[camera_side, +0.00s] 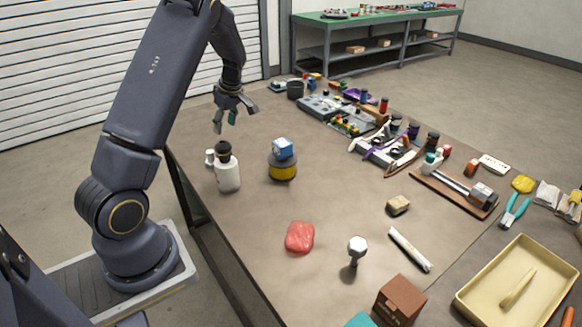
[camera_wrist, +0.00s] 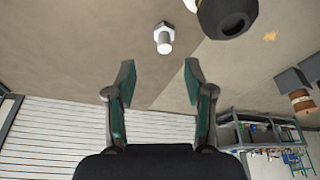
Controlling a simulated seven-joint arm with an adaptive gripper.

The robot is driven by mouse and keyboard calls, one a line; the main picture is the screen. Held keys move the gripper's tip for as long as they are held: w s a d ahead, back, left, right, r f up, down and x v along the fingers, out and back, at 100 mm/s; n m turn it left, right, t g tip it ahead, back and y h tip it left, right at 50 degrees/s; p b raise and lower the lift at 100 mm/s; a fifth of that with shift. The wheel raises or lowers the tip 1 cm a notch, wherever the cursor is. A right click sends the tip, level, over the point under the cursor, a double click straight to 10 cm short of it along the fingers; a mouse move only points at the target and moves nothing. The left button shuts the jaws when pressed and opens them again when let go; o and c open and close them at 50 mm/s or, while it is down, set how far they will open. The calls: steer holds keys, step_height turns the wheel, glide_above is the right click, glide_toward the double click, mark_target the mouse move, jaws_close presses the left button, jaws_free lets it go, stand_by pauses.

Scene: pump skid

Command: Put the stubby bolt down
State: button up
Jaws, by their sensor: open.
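A short, pale bolt (camera_wrist: 164,38) with a hex head and a round shank is on the tabletop in the wrist view, beyond my fingertips. I take it to be the stubby bolt; a small pale piece (camera_side: 210,157) beside the white bottle in the side view seems to be the same one. Whether it stands or lies is unclear. My gripper (camera_side: 230,113) is above the far left part of the table, fingers pointing down and apart. In the wrist view its fingers (camera_wrist: 160,80) are spread with nothing between them.
A white bottle (camera_side: 228,174) with a black cap stands close to the bolt. A blue cube (camera_side: 283,148) sits on a yellow-and-black round object (camera_side: 282,168). Another hex-headed bolt (camera_side: 357,246) stands near the front beside a red lump (camera_side: 299,237). The table's middle has bare room.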

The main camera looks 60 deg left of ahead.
steer(key=d+r+m+t+h, duration=0.1)
steer(key=d+r+m+t, duration=0.1)
steer(key=d+r+m, duration=0.65)
steer(key=d+r+m+t+h, duration=0.15)
steer(key=d+r, duration=0.35)
steer(key=d, duration=0.8)
steer(key=s+d+r+m+t, duration=0.3)
steer(key=s+d+m, duration=0.9)
steer(key=s+d, duration=0.1)
steer(key=shift+d+h, duration=0.45)
steer(key=shift+d, duration=0.1)
